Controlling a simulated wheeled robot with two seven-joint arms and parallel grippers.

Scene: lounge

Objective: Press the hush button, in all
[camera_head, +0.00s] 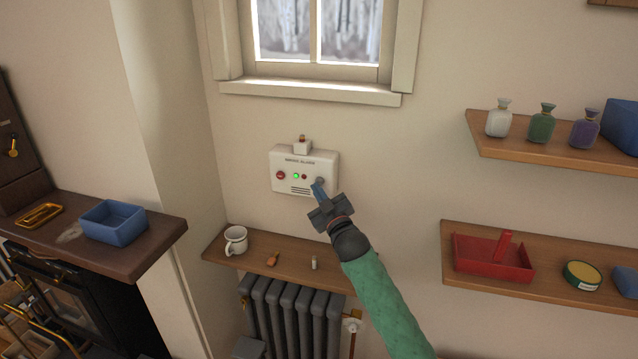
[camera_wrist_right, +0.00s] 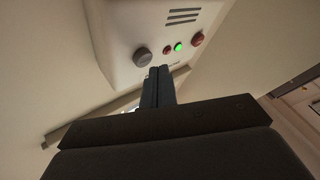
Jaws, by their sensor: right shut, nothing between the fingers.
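The white smoke alarm box (camera_head: 304,166) is on the wall below the window. It has a red button (camera_head: 281,175) at its left, a lit green light (camera_head: 296,176), a small dark red light (camera_head: 304,177) and a round grey button (camera_head: 320,181) at its right. My right gripper (camera_head: 318,188) is shut and empty, its tips just in front of and below the grey button. In the right wrist view the fingers (camera_wrist_right: 158,72) point at the box beside the grey button (camera_wrist_right: 142,57); I cannot tell whether they touch the box. My left gripper is not in view.
A shelf (camera_head: 290,276) below the alarm holds a white mug (camera_head: 235,240) and small items, above a grey radiator (camera_head: 290,318). The window sill (camera_head: 310,92) is above. Shelves with bottles (camera_head: 541,123) and a red tray (camera_head: 494,260) are at the right.

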